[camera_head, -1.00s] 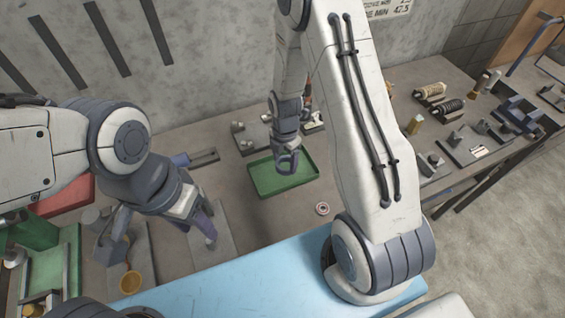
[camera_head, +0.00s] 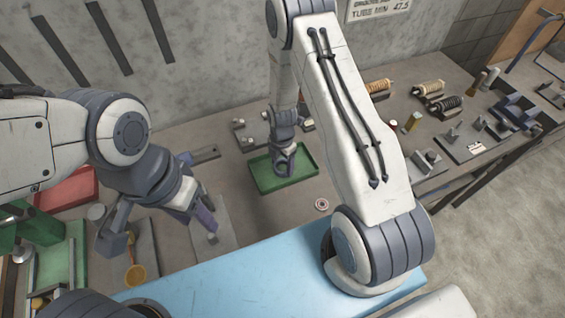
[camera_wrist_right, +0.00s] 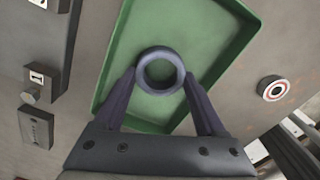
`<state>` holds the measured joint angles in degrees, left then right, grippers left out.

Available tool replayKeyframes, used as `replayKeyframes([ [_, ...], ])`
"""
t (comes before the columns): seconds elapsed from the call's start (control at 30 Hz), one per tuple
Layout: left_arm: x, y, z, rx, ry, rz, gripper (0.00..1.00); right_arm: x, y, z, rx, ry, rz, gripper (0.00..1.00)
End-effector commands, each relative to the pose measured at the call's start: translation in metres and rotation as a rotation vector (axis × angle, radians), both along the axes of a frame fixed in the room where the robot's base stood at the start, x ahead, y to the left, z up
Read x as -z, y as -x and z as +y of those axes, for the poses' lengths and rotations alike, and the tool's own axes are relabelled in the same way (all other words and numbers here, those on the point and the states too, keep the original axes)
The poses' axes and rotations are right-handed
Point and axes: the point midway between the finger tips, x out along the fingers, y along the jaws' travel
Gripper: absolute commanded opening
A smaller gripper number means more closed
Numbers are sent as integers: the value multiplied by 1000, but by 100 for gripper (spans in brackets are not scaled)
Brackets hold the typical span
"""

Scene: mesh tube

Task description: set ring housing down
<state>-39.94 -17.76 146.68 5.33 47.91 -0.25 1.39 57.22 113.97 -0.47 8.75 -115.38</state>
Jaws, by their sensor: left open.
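The ring housing (camera_wrist_right: 160,71) is a dark blue-purple ring. It sits between the two fingers of my right gripper (camera_wrist_right: 160,80), which appear shut on its sides. In the head view the ring and my right gripper (camera_head: 284,161) are over the green tray (camera_head: 308,160). Whether the ring touches the tray floor I cannot tell. The tray's rim also shows around the ring in the right wrist view (camera_wrist_right: 108,65). My left gripper (camera_head: 160,232) is open and empty at the left, its fingers wide apart, far from the ring.
A small round part with a red ring (camera_head: 321,204) lies on the bench right of the tray. Fixtures (camera_head: 250,135) stand behind the tray. Several coils and blocks (camera_head: 470,140) fill the right bench.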

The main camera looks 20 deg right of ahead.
Motion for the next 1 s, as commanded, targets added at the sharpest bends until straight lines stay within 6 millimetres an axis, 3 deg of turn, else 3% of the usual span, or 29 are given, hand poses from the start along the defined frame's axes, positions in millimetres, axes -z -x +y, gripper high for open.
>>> replayKeyframes([
  [0.07,0,0,0,0,0,0,50,0,0,0,0,0,0,100],
  [0.47,1,0,0,0,0,0,50,-10,-1,0,0,0,-1,100],
  [1.0,31,0,0,-5,0,0,50,-104,-1,0,0,0,-4,100],
])
